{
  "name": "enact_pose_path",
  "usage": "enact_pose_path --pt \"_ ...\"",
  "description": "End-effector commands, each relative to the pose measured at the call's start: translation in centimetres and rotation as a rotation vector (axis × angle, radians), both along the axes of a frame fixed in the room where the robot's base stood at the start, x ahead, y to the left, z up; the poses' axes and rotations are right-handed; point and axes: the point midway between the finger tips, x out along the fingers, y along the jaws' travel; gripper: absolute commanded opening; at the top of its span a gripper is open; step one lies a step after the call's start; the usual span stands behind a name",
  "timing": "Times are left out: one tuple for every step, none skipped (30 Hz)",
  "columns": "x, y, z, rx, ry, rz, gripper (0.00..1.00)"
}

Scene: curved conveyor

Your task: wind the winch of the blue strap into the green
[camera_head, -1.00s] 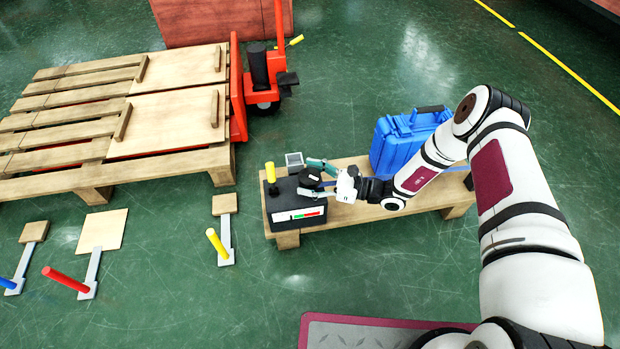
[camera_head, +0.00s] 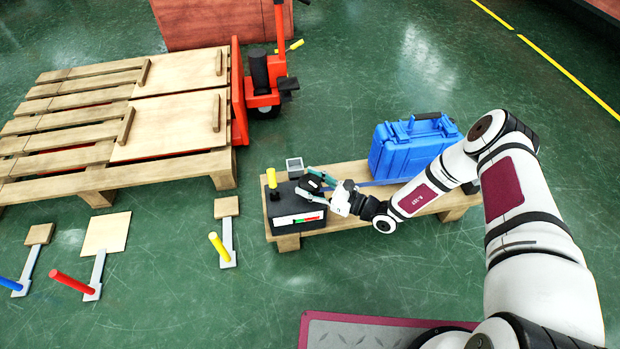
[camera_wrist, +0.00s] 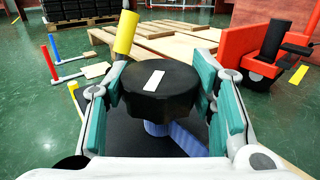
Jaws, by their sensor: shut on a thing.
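The winch is a dark box (camera_head: 290,206) with a round black knob (camera_head: 311,184) on top and a white, red and green gauge (camera_head: 308,218) on its front. The gauge's pointer is too small to read. My gripper (camera_head: 315,186) is shut on the knob, teal fingers on opposite sides. The wrist view shows the knob (camera_wrist: 158,90) with a white mark, between my fingers. The blue strap (camera_wrist: 175,138) shows below the knob there, partly hidden by it. In the head view, part of the strap (camera_head: 366,184) shows behind my wrist.
The box stands on the left end of a low wooden bench (camera_head: 288,242), with a yellow-topped lever (camera_head: 271,178) beside the knob. A blue case (camera_head: 408,152) sits on the bench. A small grey open box (camera_head: 294,164) is behind the winch. Floor levers and a pallet (camera_head: 110,150) are left.

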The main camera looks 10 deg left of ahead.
Motion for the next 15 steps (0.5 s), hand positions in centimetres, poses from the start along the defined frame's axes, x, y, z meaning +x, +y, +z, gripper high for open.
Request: enact_pose_path --pt "-0.15 -0.05 0.31 0.003 0.010 -0.041 0.23" --pt "-0.16 -0.07 0.31 0.003 0.010 -0.065 0.23" --pt "-0.17 -0.06 0.33 0.003 0.010 -0.097 0.23" --pt "-0.20 -0.02 0.35 0.002 0.009 -0.119 0.23" --pt "-0.20 -0.02 0.33 0.002 0.009 -0.141 0.23" --pt "-0.22 -0.02 0.32 0.003 0.009 -0.170 0.23" --pt "-0.19 -0.02 0.34 0.002 0.008 -0.191 0.23" --pt "-0.23 0.01 0.31 0.003 0.009 -0.211 0.23" --pt "-0.23 0.01 0.29 0.001 0.007 -0.236 0.23" --pt "-0.24 0.04 0.26 0.001 0.007 -0.255 0.23" --pt "-0.21 0.02 0.27 0.001 0.007 -0.272 0.23" --pt "-0.23 0.03 0.22 0.000 0.006 -0.294 0.23" --pt "-0.19 -0.01 0.20 0.000 0.007 -0.309 0.23" --pt "-0.22 0.00 0.17 -0.001 0.006 -0.323 0.23" --pt "-0.20 0.01 0.17 0.000 0.004 -0.340 0.23"
